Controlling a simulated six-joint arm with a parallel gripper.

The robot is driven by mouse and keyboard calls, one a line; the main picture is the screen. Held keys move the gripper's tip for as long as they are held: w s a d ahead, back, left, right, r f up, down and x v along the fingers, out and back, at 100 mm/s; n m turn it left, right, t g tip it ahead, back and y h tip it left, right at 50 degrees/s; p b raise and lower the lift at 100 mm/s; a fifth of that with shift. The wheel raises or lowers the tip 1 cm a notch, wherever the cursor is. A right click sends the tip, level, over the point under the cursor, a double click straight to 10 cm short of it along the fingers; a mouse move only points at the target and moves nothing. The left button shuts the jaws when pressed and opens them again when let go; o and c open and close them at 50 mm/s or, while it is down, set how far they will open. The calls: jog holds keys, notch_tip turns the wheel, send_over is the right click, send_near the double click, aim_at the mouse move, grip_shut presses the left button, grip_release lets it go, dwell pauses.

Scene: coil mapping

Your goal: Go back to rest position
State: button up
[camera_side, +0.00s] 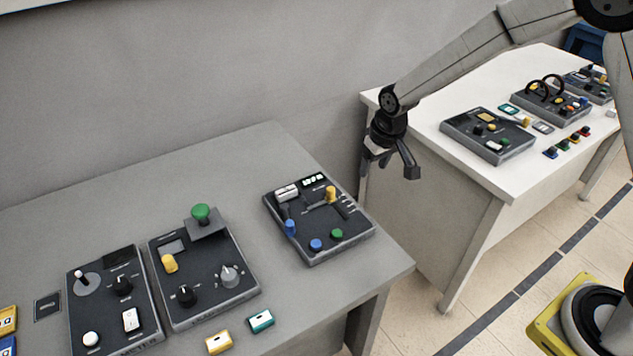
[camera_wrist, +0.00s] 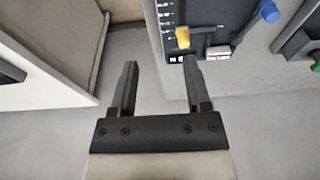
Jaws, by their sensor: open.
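My gripper (camera_side: 391,166) hangs in the air beyond the back right corner of the grey table, with its jaws apart and empty. In the wrist view the two dark fingers (camera_wrist: 157,88) are spread with nothing between them. A dark panel (camera_side: 318,218) with blue, green and yellow knobs lies on the grey table, left of and below my gripper in the side view. Part of this panel (camera_wrist: 207,22) shows at the top of the wrist view, with a yellow knob (camera_wrist: 183,37) and a blue knob (camera_wrist: 269,11).
The grey table (camera_side: 130,192) also holds a panel with a green mushroom button (camera_side: 201,213), a joystick panel (camera_side: 112,300), a yellow block (camera_side: 219,342) and a teal block (camera_side: 261,321). A white table (camera_side: 430,143) with more panels stands right. A grey wall (camera_side: 200,80) is behind.

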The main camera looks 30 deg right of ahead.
jog(key=s+d+r, duration=0.1)
jog(key=s+d, duration=0.1)
jog(key=s, duration=0.8)
jog(key=s+d+r, duration=0.1)
jog(key=s, duration=0.9)
jog(key=shift+d+r, duration=0.3)
jog(key=shift+d, duration=0.1)
jog(key=shift+w, duration=0.1)
jog(key=shift+c, duration=0.3)
dwell(2.2)
jog(key=shift+w, duration=0.15)
jog(key=w+a+f, duration=0.2)
jog(key=w, duration=0.7)
jog(key=w+a+f, duration=0.2)
jog(key=w+a, duration=0.1)
jog(key=w, duration=0.6)
jog(key=w+a+f, duration=0.2)
jog(key=w, duration=0.7)
jog(key=shift+w+a+f, duration=0.3)
jog(key=shift+a+f, duration=0.05)
